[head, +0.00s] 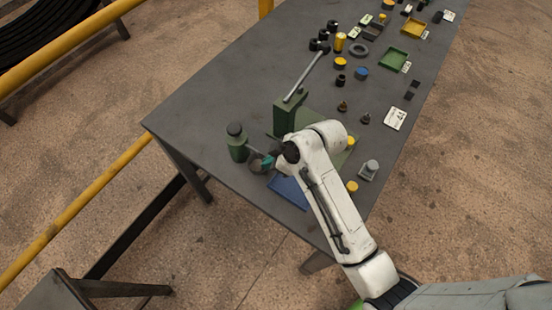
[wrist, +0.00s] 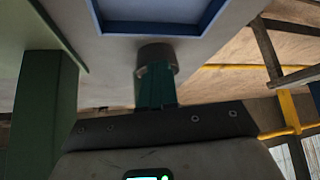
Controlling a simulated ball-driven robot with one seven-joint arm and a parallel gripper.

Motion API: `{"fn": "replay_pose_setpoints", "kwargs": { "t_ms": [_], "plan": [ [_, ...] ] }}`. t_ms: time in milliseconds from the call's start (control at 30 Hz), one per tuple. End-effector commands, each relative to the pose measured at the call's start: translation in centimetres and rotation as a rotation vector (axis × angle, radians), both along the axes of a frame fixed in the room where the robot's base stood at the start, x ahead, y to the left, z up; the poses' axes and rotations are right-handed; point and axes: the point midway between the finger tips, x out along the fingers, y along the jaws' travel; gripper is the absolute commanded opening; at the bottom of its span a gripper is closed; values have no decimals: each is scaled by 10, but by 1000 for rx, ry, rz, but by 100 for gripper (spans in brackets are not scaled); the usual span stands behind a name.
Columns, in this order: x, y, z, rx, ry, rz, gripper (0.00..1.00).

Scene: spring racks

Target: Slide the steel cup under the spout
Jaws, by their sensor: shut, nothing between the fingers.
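The steel cup (head: 257,164) is a small dark grey cylinder on the table, right of and in front of a green canister. In the wrist view the cup (wrist: 157,56) is directly beyond my teal fingertips. My gripper (head: 268,162) is shut and empty, with its fingers (wrist: 155,84) close against the cup's side; I cannot tell whether they touch. The green lever-handled unit (head: 286,116) stands behind my gripper. I cannot make out its spout, and my arm covers part of that area.
The green canister (head: 237,146) stands close beside the cup, near the table's left edge. A blue tray (head: 288,191) lies in front, partly behind my arm; it also shows in the wrist view (wrist: 160,27). A green column (wrist: 42,110) rises at left there.

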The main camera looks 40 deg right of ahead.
Motion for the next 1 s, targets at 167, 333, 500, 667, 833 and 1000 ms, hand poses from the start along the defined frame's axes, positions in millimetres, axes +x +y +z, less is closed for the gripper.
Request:
{"fn": "replay_pose_setpoints", "kwargs": {
  "t_ms": [167,333,500,667,833,1000],
  "plan": [
    [-1,1,-4,1,4,2,0],
    [-2,1,-5,2,6,3,0],
    [-9,-4,-4,3,8,2,0],
    [-12,-7,-5,1,6,3,0],
    [-11,-8,-4,1,3,2,0],
    [-11,-7,8,0,3,3,0]
  ]
}}
